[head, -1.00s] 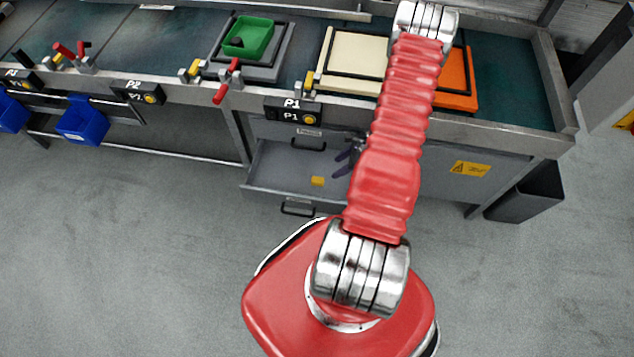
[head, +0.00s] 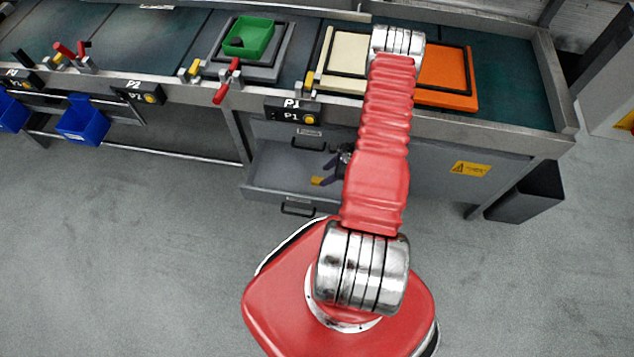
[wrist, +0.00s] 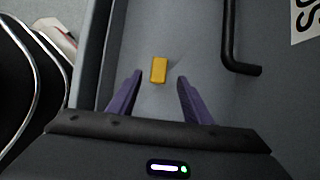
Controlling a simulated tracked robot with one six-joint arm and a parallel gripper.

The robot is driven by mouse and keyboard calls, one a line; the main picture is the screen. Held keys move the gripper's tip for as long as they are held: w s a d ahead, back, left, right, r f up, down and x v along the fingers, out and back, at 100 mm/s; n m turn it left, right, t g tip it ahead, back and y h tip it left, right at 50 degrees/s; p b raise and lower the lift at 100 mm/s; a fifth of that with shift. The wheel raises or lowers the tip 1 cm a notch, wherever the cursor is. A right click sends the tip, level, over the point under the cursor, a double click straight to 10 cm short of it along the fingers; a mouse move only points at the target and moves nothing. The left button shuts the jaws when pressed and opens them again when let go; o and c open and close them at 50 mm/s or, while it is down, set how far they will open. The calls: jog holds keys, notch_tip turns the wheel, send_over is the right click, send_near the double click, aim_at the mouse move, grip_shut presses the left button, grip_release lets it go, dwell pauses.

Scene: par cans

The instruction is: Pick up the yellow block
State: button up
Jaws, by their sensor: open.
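The yellow block (head: 317,181) lies on the floor of an open grey drawer (head: 275,175) under the workbench. In the wrist view the yellow block (wrist: 159,70) sits just beyond my fingertips, roughly midway between them and slightly toward the right of the left finger. My gripper (wrist: 159,75) is open and empty, with its two purple fingers on either side of the block's line. In the head view my gripper (head: 328,173) is over the drawer beside the block, partly hidden by my arm.
The drawer handle (wrist: 228,45) and drawer walls are close to my gripper in the wrist view. Above is the workbench with a green bin (head: 248,38), a cream panel (head: 345,52) and an orange panel (head: 447,78). Blue bins (head: 83,122) hang at left. The grey floor is clear.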

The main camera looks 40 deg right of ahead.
aim_at(319, 180)
dwell(0.3)
jog(key=shift+x, duration=2.65)
jog(key=shift+s+a, duration=0.1)
jog(key=shift+c, duration=0.3)
jog(key=c, duration=1.1)
